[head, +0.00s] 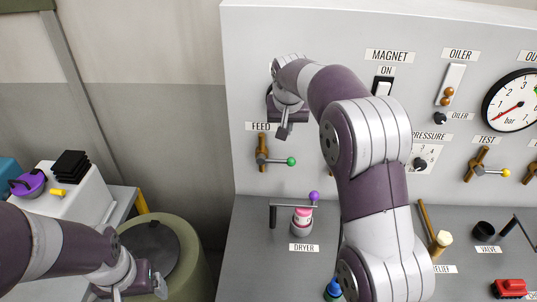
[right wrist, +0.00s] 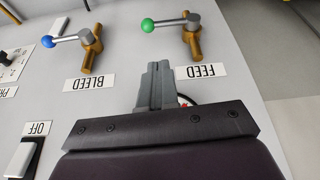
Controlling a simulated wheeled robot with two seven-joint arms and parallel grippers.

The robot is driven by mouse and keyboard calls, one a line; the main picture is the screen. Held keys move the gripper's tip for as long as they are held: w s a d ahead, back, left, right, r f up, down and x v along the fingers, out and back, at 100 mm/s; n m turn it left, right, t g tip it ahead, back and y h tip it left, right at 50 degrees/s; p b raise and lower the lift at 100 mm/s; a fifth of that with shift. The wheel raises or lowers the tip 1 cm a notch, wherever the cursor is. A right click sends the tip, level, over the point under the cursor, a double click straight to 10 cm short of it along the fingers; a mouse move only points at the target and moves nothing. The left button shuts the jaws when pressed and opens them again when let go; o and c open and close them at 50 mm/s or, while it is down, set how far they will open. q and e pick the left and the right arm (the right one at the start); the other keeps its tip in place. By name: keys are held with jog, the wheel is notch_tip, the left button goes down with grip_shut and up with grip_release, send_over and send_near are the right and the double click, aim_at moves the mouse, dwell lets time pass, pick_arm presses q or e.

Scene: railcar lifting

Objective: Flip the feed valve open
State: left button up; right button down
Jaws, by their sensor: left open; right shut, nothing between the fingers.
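The feed valve (head: 262,151) is a brass fitting on the white panel under the FEED label (head: 259,126). Its grey lever (head: 276,162) points right, across the upright brass body, and ends in a green ball (head: 291,161). My right gripper (head: 282,133) is shut and empty, above and slightly right of the valve. In the right wrist view the picture is upside down; the closed fingers (right wrist: 156,70) point toward the panel near the FEED label, apart from the green-balled lever (right wrist: 170,26). My left gripper (head: 140,289) is open and empty at the lower left, partly cut off.
A bleed valve with a blue ball (right wrist: 47,41) sits beside the feed valve in the right wrist view. A magnet switch (head: 383,87) is on the panel. Below, a desk holds a purple-knobbed crank (head: 313,197) by the DRYER label. My right arm covers the panel's middle.

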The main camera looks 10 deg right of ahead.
jog(key=p, duration=0.6)
send_near(289, 159)
jog(key=shift+m, duration=0.4)
jog(key=x, duration=0.6)
jog(key=shift+w+f, duration=0.25)
jog(key=shift+a, duration=0.1)
